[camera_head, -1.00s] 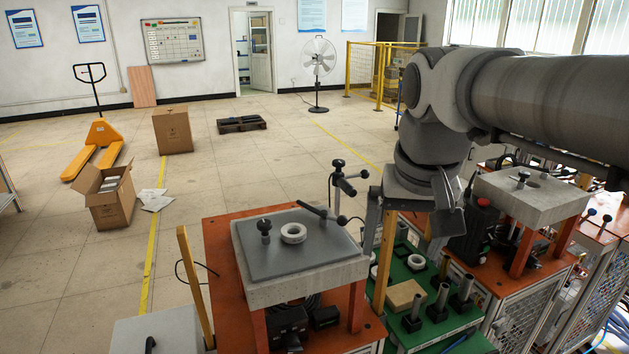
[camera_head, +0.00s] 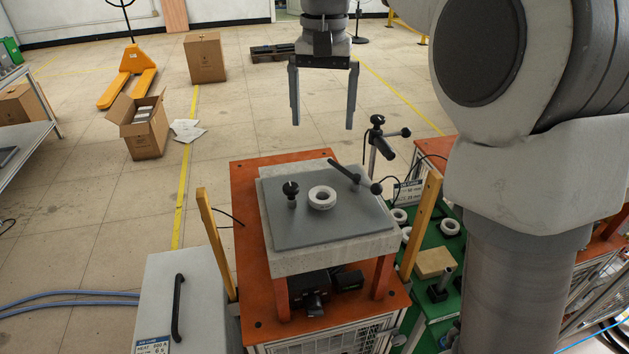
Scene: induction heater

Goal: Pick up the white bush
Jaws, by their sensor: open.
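A white bush (camera_head: 322,197), a short ring with a hole in its middle, lies on the grey plate (camera_head: 290,231) of the heater.
A black knobbed post (camera_head: 291,193) stands just left of the bush. A black-handled lever (camera_head: 343,170) lies behind it to the right. A jointed black stand (camera_head: 379,145) rises behind the plate. Wooden posts (camera_head: 216,243) flank the heater.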

